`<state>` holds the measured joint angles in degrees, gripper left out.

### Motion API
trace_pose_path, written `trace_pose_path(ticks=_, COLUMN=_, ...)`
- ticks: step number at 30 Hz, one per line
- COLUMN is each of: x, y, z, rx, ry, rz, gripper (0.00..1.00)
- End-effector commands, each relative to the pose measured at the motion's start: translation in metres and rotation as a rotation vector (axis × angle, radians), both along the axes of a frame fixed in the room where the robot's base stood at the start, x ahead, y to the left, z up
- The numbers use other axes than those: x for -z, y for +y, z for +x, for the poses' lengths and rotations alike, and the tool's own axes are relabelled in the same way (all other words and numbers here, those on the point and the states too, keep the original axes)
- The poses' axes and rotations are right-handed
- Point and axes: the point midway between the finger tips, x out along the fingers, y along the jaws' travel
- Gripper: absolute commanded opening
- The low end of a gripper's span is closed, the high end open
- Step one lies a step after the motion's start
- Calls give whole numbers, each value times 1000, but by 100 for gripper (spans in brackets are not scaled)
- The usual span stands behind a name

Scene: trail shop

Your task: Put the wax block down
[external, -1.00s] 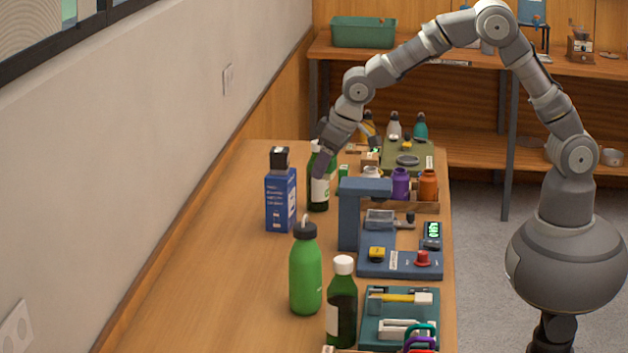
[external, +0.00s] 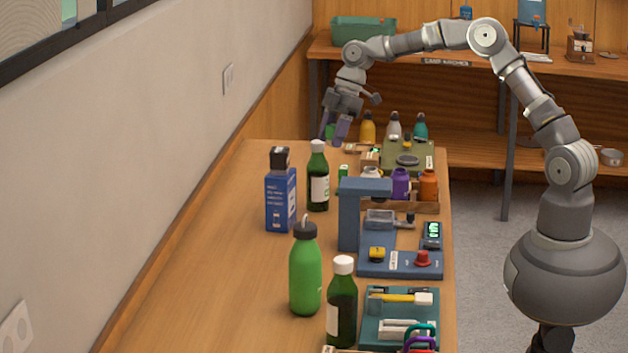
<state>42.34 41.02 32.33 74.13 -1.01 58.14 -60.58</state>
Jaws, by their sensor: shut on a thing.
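My gripper (external: 334,128) is raised above the far end of the long wooden table (external: 215,255), fingers pointing down. The rest of the block is hidden by the fingers. The gripper is above and behind the far dark green bottle (external: 318,180), apart from the table top.
A blue box (external: 281,199), a bright green bottle (external: 305,275) and another dark bottle (external: 342,310) stand on the table. A blue press (external: 365,210), purple and orange jars and an olive tray (external: 420,153) line the right side. The left strip is clear.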

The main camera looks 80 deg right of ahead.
Motion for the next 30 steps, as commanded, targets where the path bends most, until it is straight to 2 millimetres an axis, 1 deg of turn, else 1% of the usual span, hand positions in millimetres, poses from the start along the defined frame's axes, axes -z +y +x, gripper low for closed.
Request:
trace_pose_path(ticks=1, x=-1, y=-9, z=-1, rx=-23, ry=-1, rz=2, gripper=17)
trace_pose_path(ticks=2, x=-3, y=-14, z=-3, rx=-39, ry=-1, rz=1, gripper=17)
trace_pose_path(ticks=3, x=-1, y=-15, z=-4, rx=-56, ry=2, rz=1, gripper=17)
trace_pose_path(ticks=11, x=52, y=-13, z=-4, rx=-52, ry=4, rz=0, gripper=17)
trace_pose_path(ticks=12, x=63, y=-13, z=-4, rx=-52, ry=4, rz=0, gripper=17)
trace_pose_path(ticks=14, x=76, y=-13, z=-4, rx=-52, ry=4, rz=1, gripper=17)
trace_pose_path(ticks=15, x=86, y=-13, z=-4, rx=-52, ry=4, rz=2, gripper=17)
trace_pose_path(ticks=18, x=107, y=-13, z=-4, rx=-52, ry=4, rz=0, gripper=17)
trace_pose_path(ticks=23, x=132, y=-13, z=-3, rx=-51, ry=2, rz=0, gripper=17)
trace_pose_path(ticks=27, x=160, y=-13, z=-4, rx=-51, ry=3, rz=-1, gripper=17)
trace_pose_path(ticks=30, x=175, y=-13, z=-4, rx=-51, ry=3, rz=-1, gripper=17)
